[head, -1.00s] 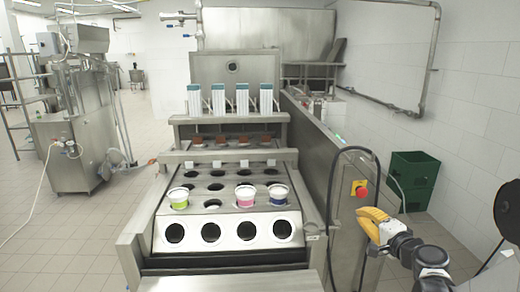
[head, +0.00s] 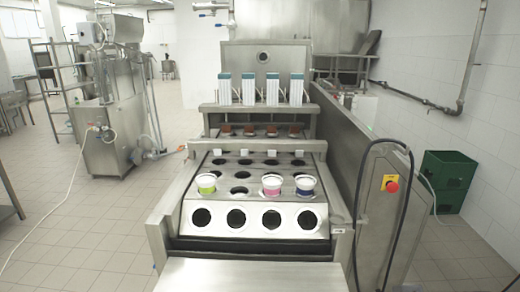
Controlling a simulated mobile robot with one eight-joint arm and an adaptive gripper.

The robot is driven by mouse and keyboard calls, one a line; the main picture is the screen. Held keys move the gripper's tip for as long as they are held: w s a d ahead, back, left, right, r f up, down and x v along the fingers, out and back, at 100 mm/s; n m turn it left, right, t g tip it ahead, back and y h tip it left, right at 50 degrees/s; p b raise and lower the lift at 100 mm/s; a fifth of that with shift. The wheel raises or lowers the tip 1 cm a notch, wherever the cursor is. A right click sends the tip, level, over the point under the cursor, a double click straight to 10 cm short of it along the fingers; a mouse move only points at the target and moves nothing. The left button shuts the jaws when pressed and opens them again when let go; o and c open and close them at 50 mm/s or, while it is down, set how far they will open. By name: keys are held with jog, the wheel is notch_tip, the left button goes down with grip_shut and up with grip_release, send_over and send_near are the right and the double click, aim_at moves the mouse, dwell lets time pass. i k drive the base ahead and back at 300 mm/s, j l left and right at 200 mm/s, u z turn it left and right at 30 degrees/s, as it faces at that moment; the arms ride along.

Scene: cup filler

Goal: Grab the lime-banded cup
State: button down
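The lime-banded cup (head: 206,184) is white with a lime-green band. It sits upright in a hole at the left of the front row on the top plate of the cup filler (head: 257,219). A pink-banded cup (head: 272,186) and a blue-banded cup (head: 305,186) sit in the same row to its right, with an empty hole between the lime and pink cups. My gripper is not in view.
The sloped front has several empty holes. A black hose (head: 410,185) and a red stop button (head: 391,186) are on the right side. A green crate (head: 446,180) stands by the right wall. The left floor is mostly clear.

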aim_at(206, 184)
jog(key=j+z, duration=0.45)
jog(key=j, duration=2.05)
jog(key=i, duration=0.05)
